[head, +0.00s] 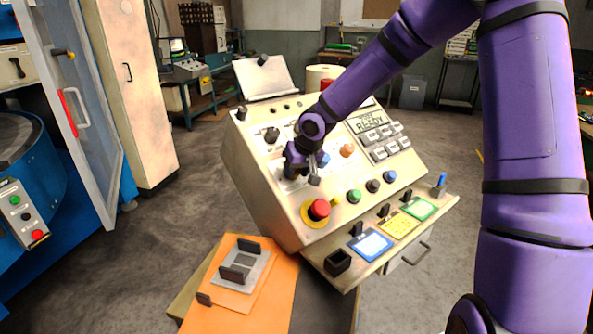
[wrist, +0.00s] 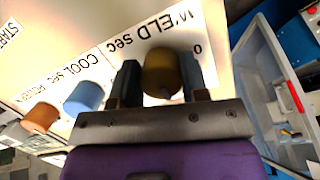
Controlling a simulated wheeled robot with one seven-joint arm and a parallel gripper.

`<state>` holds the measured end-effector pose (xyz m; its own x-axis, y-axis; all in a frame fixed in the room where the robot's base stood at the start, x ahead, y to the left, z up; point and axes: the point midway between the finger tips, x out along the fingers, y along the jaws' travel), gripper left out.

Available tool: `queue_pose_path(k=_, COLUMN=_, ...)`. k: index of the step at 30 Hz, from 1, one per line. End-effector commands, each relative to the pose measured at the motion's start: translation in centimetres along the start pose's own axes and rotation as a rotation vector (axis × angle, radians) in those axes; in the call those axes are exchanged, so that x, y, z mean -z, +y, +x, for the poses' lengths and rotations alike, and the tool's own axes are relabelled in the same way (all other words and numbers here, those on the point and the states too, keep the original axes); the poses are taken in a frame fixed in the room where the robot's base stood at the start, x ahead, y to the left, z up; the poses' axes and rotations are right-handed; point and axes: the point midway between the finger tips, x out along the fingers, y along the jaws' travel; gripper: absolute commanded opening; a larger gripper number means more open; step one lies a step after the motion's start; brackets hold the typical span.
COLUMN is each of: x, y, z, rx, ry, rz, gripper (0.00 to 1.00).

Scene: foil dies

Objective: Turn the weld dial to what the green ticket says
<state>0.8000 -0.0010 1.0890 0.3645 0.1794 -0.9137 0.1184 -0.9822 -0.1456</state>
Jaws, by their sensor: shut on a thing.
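The weld dial (wrist: 160,72) is a brass-coloured knob under the label "WELD sec" in the wrist view. My gripper (wrist: 163,82) has one finger on each side of it and is shut on it. A "0" shows on the panel to its right; its pointer and most of its scale are hidden. In the head view my gripper (head: 298,164) is at the sloped console panel (head: 270,165) and covers the dial. The green ticket (head: 421,208) lies on the console's front ledge, at the right of the tickets. Its writing is too small to read.
A blue knob (wrist: 85,97) and an orange knob (wrist: 40,117) sit beside the weld dial. A yellow ticket (head: 398,226) and a blue ticket (head: 371,245) share the ledge. A red stop button (head: 319,208) and green button (head: 354,196) are nearby.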

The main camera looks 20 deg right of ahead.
Motion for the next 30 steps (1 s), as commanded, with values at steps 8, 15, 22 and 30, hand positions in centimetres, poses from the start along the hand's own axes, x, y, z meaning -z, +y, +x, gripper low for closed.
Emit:
queue_pose_path(k=8, x=0.04, y=-0.04, z=-0.06, rx=-0.020, ry=0.001, rz=-0.095, gripper=0.17)
queue_pose_path(k=15, x=0.04, y=-0.02, z=-0.06, rx=-0.057, ry=0.001, rz=-0.276, gripper=0.17)
queue_pose_path(k=22, x=0.07, y=0.07, z=-0.06, rx=-0.096, ry=0.001, rz=-0.468, gripper=0.17)
queue_pose_path(k=30, x=0.13, y=0.13, z=-0.07, rx=-0.133, ry=0.001, rz=-0.647, gripper=0.17)
